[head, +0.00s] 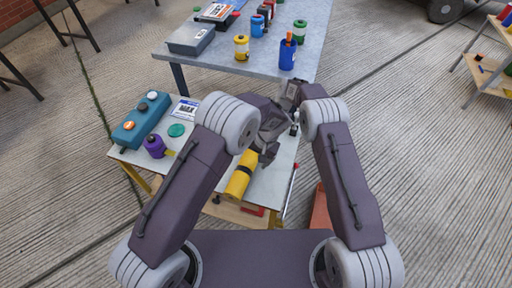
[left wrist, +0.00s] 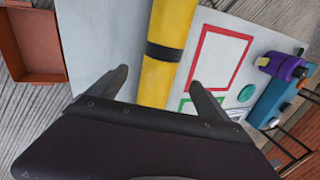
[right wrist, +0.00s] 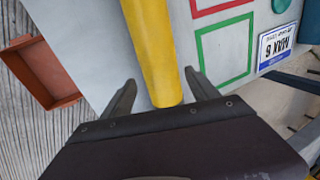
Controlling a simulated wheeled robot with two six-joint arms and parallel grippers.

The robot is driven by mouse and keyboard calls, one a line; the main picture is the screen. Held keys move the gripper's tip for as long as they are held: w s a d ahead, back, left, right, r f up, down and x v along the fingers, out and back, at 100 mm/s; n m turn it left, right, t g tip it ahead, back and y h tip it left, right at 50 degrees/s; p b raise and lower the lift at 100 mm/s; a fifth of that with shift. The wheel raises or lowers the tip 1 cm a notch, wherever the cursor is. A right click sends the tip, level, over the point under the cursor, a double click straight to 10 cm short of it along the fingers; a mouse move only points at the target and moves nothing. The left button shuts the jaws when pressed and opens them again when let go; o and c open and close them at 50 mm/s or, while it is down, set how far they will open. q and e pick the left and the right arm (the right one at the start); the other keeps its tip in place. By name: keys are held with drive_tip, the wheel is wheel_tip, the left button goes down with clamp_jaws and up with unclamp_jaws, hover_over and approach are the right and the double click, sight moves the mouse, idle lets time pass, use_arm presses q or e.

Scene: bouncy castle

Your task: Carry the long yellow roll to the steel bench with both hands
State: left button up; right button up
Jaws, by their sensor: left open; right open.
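The long yellow roll (head: 240,178) with a black band lies on the small near table (head: 205,178), partly hidden by my arms in the head view. In the left wrist view the roll (left wrist: 163,75) runs between the open fingers of my left gripper (left wrist: 158,84), its black band near the fingertips. In the right wrist view one end of the roll (right wrist: 152,50) lies between the open fingers of my right gripper (right wrist: 158,80). Neither gripper is closed on it. The steel bench (head: 270,68) stands beyond the near table.
The bench holds a grey case (head: 191,38), a yellow can (head: 241,47), a blue can (head: 287,52) and more cans. A teal box (head: 141,120), a purple spool (head: 154,146) and a green disc (head: 177,130) sit at the near table's left. A rust-red tray (right wrist: 40,72) is beside the table.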

sight(249, 162)
use_arm(q)
drive_tip(key=x, duration=0.6)
drive_tip(key=shift+f, duration=0.4)
use_arm(e)
drive_tip(key=x, duration=0.6)
drive_tip(key=shift+a+f, duration=0.1)
drive_tip(key=shift+f, duration=0.25)
use_arm(q)
drive_tip(key=c, duration=1.4)
use_arm(e)
drive_tip(key=c, duration=1.4)
use_arm(q)
clamp_jaws()
use_arm(e)
clamp_jaws()
use_arm(q)
drive_tip(key=shift+r, duration=0.1)
use_arm(e)
drive_tip(key=shift+w+r, duration=0.1)
